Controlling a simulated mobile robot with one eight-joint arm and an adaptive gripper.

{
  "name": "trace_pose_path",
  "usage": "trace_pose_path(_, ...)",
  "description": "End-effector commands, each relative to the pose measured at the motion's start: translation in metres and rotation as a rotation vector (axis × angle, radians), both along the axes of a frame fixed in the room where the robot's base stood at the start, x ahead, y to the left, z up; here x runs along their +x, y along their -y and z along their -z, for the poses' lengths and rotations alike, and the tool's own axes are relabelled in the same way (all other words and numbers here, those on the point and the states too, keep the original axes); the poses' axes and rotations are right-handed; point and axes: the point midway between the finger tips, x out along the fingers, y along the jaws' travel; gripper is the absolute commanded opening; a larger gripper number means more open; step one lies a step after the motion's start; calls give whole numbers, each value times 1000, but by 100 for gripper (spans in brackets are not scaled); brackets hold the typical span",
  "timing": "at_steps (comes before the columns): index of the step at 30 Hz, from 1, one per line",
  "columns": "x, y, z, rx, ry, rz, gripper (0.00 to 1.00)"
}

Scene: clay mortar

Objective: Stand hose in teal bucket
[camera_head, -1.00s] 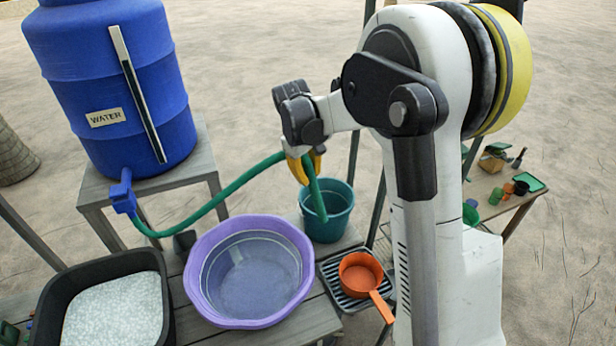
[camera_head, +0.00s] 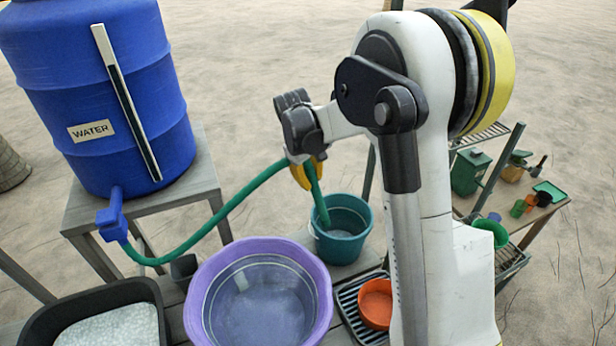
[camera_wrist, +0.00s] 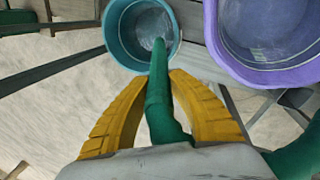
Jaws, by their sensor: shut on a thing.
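The green hose (camera_head: 208,225) runs from the tap of the blue water barrel to my gripper. My gripper (camera_head: 312,186) is shut on the hose near its free end, and its yellow fingers (camera_wrist: 158,105) lie on both sides of the hose in the wrist view. The hose's free end (camera_head: 322,212) points down over the teal bucket (camera_head: 362,238). In the wrist view the hose tip (camera_wrist: 158,48) overlaps the opening of the teal bucket (camera_wrist: 116,38). The tip appears inside the bucket's mouth; its depth is hard to tell. The bucket stands upright on the grey bench.
A purple basin (camera_head: 315,300) stands left of the bucket. An orange pan (camera_head: 375,303) lies on a black rack at the front. The blue barrel (camera_head: 95,90) stands on a table at left. A black tub (camera_head: 140,290) holds pale material. A side table at right holds small items.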

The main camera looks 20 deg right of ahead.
Motion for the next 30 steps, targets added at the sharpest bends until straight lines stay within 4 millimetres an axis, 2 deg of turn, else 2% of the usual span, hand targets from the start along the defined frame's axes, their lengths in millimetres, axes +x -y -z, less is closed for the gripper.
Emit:
trace_pose_path(3, 0, 4, 19, 0, 0, 0, 0)
trace_pose_path(30, -4, 34, 130, 0, 0, 1, 0)
